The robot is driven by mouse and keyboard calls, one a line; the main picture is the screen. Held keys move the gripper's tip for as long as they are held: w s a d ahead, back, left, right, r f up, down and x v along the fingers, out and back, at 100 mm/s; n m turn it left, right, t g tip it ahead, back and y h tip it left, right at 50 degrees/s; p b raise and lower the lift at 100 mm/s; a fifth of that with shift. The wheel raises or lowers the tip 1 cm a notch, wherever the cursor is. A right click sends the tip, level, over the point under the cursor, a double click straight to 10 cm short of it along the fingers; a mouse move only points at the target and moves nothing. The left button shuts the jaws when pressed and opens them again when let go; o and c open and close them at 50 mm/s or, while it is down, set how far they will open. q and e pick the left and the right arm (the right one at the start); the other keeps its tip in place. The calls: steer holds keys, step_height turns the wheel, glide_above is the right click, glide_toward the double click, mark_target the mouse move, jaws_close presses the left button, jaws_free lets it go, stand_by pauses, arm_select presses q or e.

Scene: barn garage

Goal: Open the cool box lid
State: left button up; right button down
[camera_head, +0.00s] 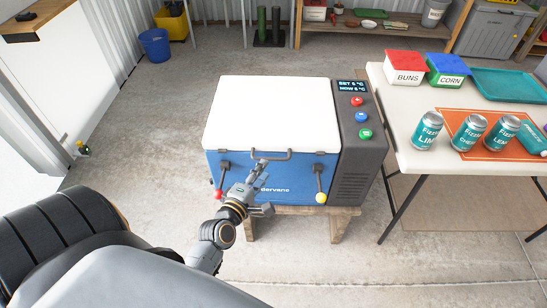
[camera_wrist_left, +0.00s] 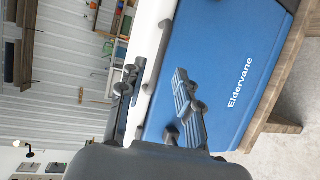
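The cool box (camera_head: 262,172) is blue with a white lid (camera_head: 270,113), which lies shut on top. A dark bar handle (camera_head: 290,156) runs along the lid's front edge; it also shows in the left wrist view (camera_wrist_left: 158,62). Two dark latch levers are on the front, the left one (camera_head: 224,170) with a red knob and the right one (camera_head: 320,180) with a yellow knob. Both hang down. My left gripper (camera_head: 257,172) is at the front, by the handle's left end. In the wrist view its fingers (camera_wrist_left: 158,92) are apart, with nothing held. Contact with the handle is unclear. My right gripper is out of view.
The cool box stands on a low wooden stand (camera_head: 340,222), with a dark control panel (camera_head: 360,125) on its right.

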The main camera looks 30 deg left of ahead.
mark_target(272, 159)
arm_select(q)
steer(key=x, duration=0.7)
steer(key=shift+w+f, duration=0.1)
jaws_close()
